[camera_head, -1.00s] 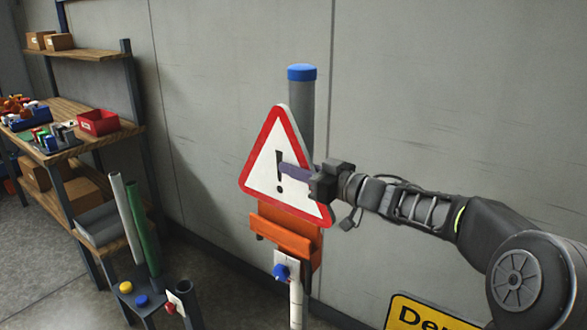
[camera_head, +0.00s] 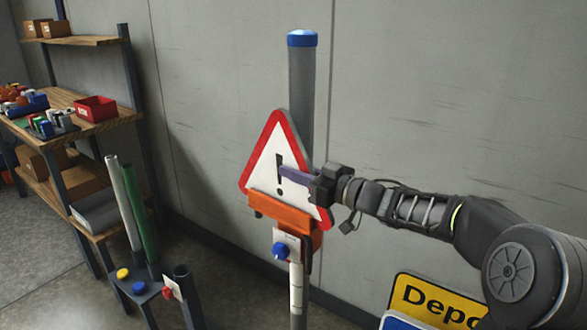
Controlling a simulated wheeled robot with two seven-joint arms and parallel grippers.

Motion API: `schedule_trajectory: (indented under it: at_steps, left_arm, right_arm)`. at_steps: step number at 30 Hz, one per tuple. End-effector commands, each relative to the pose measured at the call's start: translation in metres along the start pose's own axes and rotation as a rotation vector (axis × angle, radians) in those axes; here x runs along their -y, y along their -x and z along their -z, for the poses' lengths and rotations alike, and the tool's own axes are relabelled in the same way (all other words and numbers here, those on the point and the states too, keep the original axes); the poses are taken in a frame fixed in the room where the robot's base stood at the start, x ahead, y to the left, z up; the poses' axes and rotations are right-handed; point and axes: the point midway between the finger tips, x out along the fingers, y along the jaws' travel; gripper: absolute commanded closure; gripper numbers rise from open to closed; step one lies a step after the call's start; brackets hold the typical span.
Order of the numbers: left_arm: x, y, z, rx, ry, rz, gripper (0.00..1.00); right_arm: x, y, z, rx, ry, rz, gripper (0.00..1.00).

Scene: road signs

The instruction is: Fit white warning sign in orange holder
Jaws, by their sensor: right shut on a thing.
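The white warning sign (camera_head: 262,173) is a triangle with a red border and a black exclamation mark. It stands upright in front of a grey post with a blue cap (camera_head: 302,75). Its lower edge is behind the front lip of the orange holder (camera_head: 280,211), which hides part of the bottom border. The sign's lower right corner shows beside and over the holder's right end. My right gripper (camera_head: 297,175) is shut on the sign at its right side, with a purple finger across the face. My left gripper is not in view.
A blue knob (camera_head: 280,250) on a white plate sits under the holder. A yellow sign (camera_head: 435,300) stands at the lower right. A stand with tubes (camera_head: 140,285) and a wooden workbench (camera_head: 90,120) with a red bin (camera_head: 96,108) are at left. A plain wall is behind.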

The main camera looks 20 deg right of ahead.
Motion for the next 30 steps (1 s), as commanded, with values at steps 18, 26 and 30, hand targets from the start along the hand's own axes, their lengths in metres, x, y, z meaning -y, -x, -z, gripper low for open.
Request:
schedule_trajectory:
  at_steps: [18,26,30]
  left_arm:
    - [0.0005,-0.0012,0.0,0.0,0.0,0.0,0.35]
    - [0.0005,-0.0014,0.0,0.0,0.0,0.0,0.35]
    - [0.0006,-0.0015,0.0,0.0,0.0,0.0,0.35]
  right_arm:
    - [0.0004,-0.0001,-0.0015,-0.003,0.001,0.001,1.0]
    - [0.0005,-0.0001,-0.0052,-0.003,0.0,0.002,1.0]
    - [0.0005,-0.0001,-0.0064,-0.002,0.001,0.002,0.81]
